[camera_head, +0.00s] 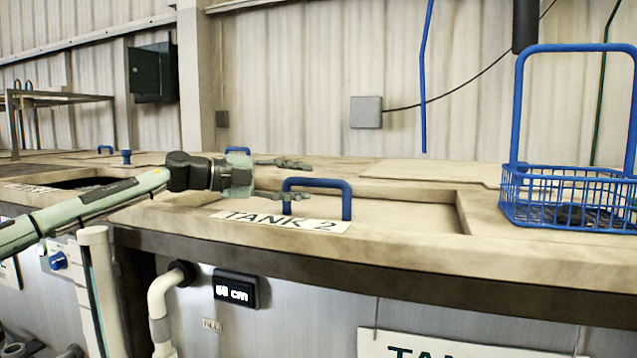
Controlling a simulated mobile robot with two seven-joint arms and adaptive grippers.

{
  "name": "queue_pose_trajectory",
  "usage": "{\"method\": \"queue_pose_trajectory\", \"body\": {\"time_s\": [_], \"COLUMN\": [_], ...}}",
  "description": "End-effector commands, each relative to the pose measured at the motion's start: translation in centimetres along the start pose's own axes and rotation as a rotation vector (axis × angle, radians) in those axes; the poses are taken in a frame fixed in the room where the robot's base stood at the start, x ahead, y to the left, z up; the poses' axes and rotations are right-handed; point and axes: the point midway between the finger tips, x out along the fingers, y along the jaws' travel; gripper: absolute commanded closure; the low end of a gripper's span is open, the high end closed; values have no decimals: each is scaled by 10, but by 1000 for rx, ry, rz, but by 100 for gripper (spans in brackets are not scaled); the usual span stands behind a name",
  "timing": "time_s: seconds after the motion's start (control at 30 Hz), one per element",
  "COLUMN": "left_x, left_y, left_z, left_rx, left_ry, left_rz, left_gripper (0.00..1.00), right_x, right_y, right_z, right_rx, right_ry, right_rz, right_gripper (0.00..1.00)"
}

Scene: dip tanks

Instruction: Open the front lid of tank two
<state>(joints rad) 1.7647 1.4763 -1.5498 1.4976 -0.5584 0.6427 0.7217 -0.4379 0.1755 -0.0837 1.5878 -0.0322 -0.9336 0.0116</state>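The front lid of tank two (405,212) is a flat beige panel lying in a recess of the tank top, and it looks shut. Its blue handle (330,183) stands upright near the white "TANK 2" label (270,221). My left gripper (306,180) reaches in from the left with its fingers spread, one farther back and one nearer. In the picture the left end of the handle lies between the fingers, and the nearer finger overlaps its left post. I cannot tell whether they touch. My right gripper is not in view.
A blue wire basket (568,200) with a tall handle stands on the right, holding dark parts. Another blue handle (237,150) is behind my gripper. A dark opening (85,183) lies at left. A display (235,289) and pipe (160,300) are on the tank front.

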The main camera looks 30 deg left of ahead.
Motion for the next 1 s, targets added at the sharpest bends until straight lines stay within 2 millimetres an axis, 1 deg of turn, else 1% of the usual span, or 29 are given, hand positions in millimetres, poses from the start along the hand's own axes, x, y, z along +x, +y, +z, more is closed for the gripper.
{"method": "queue_pose_trajectory", "body": {"time_s": [0.03,0.1,0.2,0.3,0.43,0.63,0.67,0.93,0.97,1.0], "left_x": [10,21,34,42,47,47,47,47,47,47], "left_y": [-2,-1,-1,-1,-1,0,0,0,0,0], "left_z": [-1,0,0,0,0,1,1,1,1,1], "left_rx": [1,1,2,2,3,3,3,3,3,3], "left_ry": [2,2,0,0,-1,-1,-1,-1,-1,-1], "left_rz": [0,0,-1,-1,-1,0,0,0,0,0], "left_gripper": [62,62,62,62,62,62,64,98,100,100], "right_x": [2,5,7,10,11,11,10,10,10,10], "right_y": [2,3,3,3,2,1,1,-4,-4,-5], "right_z": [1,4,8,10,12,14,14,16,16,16], "right_rx": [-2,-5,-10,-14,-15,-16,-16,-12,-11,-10], "right_ry": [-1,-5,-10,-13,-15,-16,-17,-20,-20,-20], "right_rz": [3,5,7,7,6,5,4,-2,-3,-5], "right_gripper": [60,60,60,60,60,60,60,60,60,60]}}
